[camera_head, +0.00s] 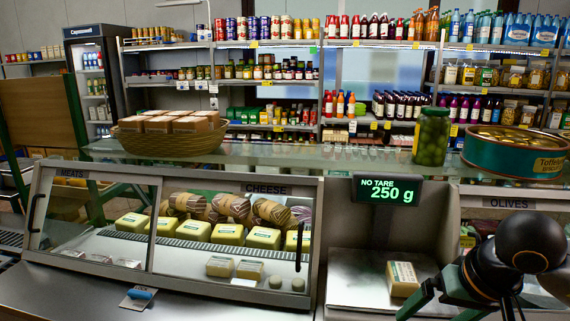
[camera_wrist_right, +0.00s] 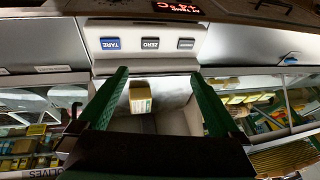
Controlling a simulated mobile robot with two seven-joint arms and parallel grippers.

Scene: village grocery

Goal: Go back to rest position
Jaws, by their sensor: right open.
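My right gripper (camera_wrist_right: 160,76) is open, with its two green fingers spread wide and nothing between the tips. In the head view my right arm is at the lower right, in front of the scale. A pale yellow packet with a label (camera_head: 403,278) rests on the steel scale plate (camera_head: 350,290). It also shows beyond the open fingers in the right wrist view, as a small box (camera_wrist_right: 140,97), apart from them. The scale display (camera_head: 388,190) reads "NO TARE 250 g". My left gripper is not in view.
A glass cheese case (camera_head: 224,183) holds several yellow packets. A jar of olives (camera_head: 432,137), a large green tin (camera_head: 513,150) and a wicker basket (camera_head: 170,140) stand on the glass counter top. Stocked shelves fill the back. A blue-topped item (camera_head: 140,292) lies on the front counter.

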